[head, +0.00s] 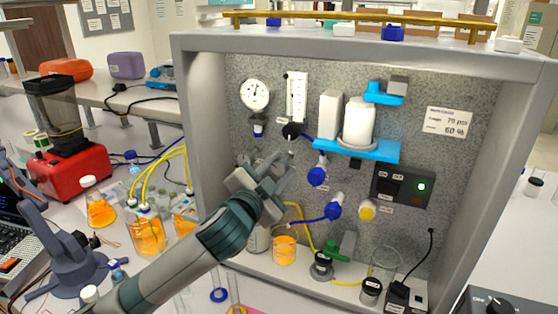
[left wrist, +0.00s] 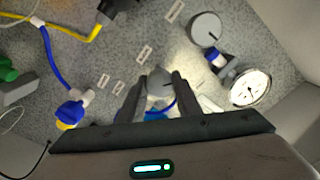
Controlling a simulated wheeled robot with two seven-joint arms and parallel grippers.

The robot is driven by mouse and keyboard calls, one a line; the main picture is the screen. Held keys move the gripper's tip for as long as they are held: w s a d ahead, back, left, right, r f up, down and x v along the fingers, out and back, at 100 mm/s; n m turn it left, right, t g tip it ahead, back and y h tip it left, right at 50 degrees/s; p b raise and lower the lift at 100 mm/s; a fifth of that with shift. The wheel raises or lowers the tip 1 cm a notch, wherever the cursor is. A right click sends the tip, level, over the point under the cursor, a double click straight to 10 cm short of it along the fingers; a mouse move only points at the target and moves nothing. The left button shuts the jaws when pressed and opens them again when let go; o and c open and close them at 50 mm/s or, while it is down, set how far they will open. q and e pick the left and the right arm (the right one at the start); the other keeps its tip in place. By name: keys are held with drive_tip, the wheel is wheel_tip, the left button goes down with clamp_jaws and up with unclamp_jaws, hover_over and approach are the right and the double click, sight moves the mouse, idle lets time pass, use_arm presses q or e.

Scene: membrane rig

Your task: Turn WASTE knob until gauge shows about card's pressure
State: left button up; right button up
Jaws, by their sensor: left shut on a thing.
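My left gripper (head: 283,160) is at the panel below the gauge and flow tube. In the left wrist view its dark fingers (left wrist: 160,92) are shut on a round grey knob (left wrist: 160,80) with a dark pointer line. A second grey knob (left wrist: 206,28) is apart from the fingers. The labels are too small to read, so I cannot tell which is WASTE. The white gauge (head: 255,95) is upper left on the panel and also shows in the left wrist view (left wrist: 249,88); its value is unreadable. The card (head: 447,122) reads 70 psi and 60 %. My right gripper is out of view.
The grey rig frame (head: 195,150) encloses the speckled panel. A blue shelf (head: 358,150) with white canisters and blue valves (head: 317,175) are right of my gripper. Yellow tubes run to flasks (head: 147,235) at left.

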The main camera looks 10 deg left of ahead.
use_arm(q)
drive_tip(key=shift+m+p, duration=0.35)
drive_tip(key=shift+m, duration=0.25)
drive_tip(key=o, duration=1.1)
drive_tip(key=shift+w, duration=0.1)
drive_tip(key=shift+f, duration=0.1)
